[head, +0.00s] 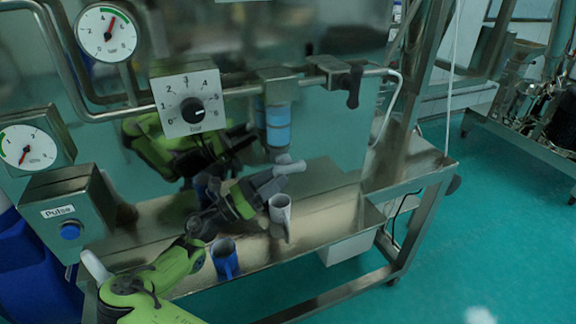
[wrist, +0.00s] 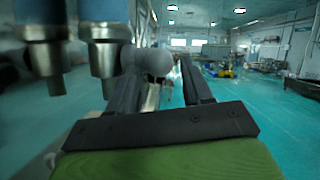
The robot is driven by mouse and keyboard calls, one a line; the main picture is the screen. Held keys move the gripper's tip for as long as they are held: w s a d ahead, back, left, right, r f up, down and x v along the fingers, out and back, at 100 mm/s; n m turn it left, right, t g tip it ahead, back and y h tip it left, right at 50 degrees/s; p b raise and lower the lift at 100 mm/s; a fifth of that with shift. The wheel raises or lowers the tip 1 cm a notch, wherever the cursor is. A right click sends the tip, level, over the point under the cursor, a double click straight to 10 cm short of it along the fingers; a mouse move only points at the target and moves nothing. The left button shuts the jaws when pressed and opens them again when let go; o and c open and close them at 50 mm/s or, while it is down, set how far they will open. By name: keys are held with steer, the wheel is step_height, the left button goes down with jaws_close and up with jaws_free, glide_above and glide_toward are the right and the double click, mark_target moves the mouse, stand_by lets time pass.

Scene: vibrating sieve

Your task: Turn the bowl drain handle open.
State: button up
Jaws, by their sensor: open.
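A light grey drain handle with a rounded end (head: 289,168) sticks out below the blue and metal drain outlet (head: 278,125) in the head view. In the wrist view the rounded grey end (wrist: 152,62) shows ahead, by the left fingertip and partly in the gap between the fingers. My gripper (head: 272,183) is open, with its dark fingers reaching up and right to the handle. In the wrist view the gripper (wrist: 160,72) holds nothing. I cannot tell whether a finger touches the handle.
A black valve handle (head: 353,86) sits on the pipe above right. A dial panel (head: 187,103) is at the upper left. The shelf's right part is clear.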

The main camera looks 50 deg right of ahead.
mark_target(290, 165)
steer(key=x, duration=0.5)
steer(key=shift+s, duration=0.1)
steer(key=shift+c, duration=0.5)
jaws_close()
steer(key=shift+p, duration=0.35)
